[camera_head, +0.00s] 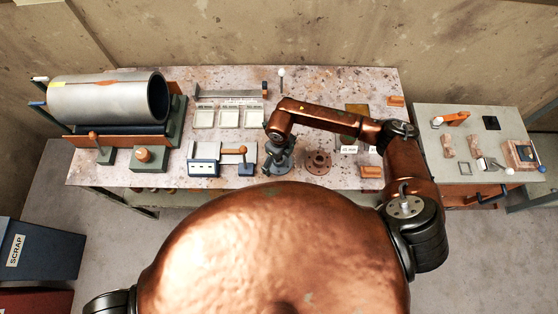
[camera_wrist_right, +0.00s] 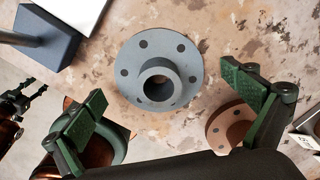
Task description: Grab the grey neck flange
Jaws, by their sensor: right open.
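The grey neck flange (camera_wrist_right: 160,72) lies on the stained table top in the right wrist view, a round plate with bolt holes and a raised hollow neck pointing up. My right gripper (camera_wrist_right: 168,102) is open and empty above it, one green finger to each side of the flange in the picture. In the head view my right gripper (camera_head: 279,158) is over the front middle of the table and hides most or all of the flange.
A brown flange (camera_head: 318,162) lies just right of the gripper, and a blue block with a handle (camera_head: 245,168) stands left. A green ring (camera_wrist_right: 118,135) is partly hidden behind a finger. Trays (camera_head: 228,118) and a large grey pipe (camera_head: 108,99) stand further left.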

